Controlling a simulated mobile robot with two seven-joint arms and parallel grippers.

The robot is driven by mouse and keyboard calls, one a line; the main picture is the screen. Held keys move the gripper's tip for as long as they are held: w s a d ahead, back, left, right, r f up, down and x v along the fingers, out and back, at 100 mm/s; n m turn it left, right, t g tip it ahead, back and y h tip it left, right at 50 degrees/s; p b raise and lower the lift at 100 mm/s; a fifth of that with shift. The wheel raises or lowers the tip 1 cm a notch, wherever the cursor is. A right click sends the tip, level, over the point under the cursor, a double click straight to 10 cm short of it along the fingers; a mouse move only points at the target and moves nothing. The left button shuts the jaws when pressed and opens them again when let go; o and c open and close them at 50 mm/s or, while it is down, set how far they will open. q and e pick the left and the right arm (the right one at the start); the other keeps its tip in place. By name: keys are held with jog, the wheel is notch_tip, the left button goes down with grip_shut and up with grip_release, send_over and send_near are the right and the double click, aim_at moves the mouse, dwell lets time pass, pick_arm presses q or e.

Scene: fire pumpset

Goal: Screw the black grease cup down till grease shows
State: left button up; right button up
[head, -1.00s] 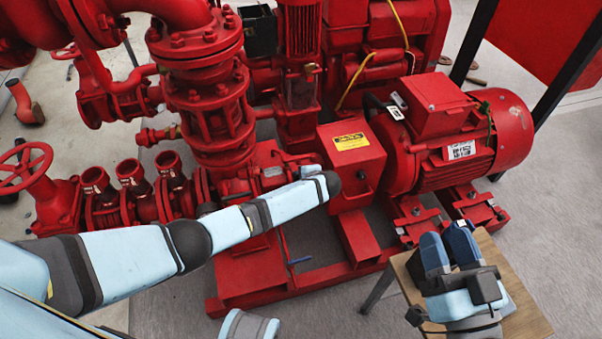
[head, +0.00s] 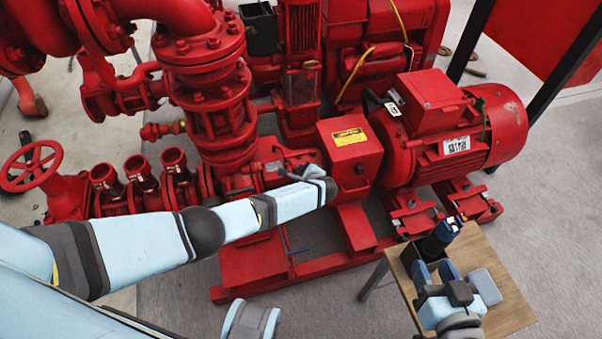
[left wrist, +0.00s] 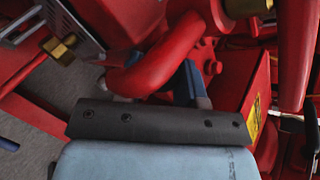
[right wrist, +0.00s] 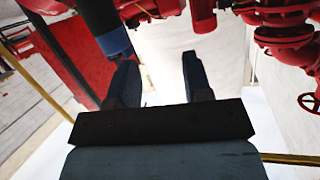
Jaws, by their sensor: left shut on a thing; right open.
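My left gripper (head: 320,183) reaches in between the red pump and the red guard box. In the left wrist view, its blue fingers (left wrist: 160,75) are shut behind a curved red part (left wrist: 155,65), which hides much of the space between them. I cannot make out what they hold, and I cannot pick out the black grease cup in any view. My right gripper (head: 434,272) is open and empty over the wooden table's left part. Its two fingers also stand apart in the right wrist view (right wrist: 160,85).
The wooden table (head: 497,253) bears a dark cylinder with blue on it (head: 440,237), close beyond my right gripper. A red motor (head: 455,130) stands behind, beside the guard box (head: 350,160). Valves and pipes crowd the left. Grey floor (head: 180,310) is free in front.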

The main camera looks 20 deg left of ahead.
jog(key=shift+f, duration=0.1)
dwell(0.3)
pick_arm(q)
jog(key=o, duration=0.7)
jog(key=shift+c, duration=0.2)
jog(key=shift+s, duration=0.1)
jog(key=shift+s+d+r+p, duration=0.15)
jog(key=shift+d+r+p, duration=0.1)
jog(key=shift+r+p, duration=0.1)
jog(key=p+v, duration=0.5)
jog(key=v, duration=0.8)
jog(key=shift+f, duration=0.15)
pick_arm(e)
jog(key=shift+s+d+f+g+h, duration=0.4)
jog(key=shift+d+f+g, duration=0.15)
jog(key=shift+d+f, duration=0.05)
jog(key=shift+s+d+f+g+h, duration=0.4)
jog(key=shift+d+f+g, duration=0.15)
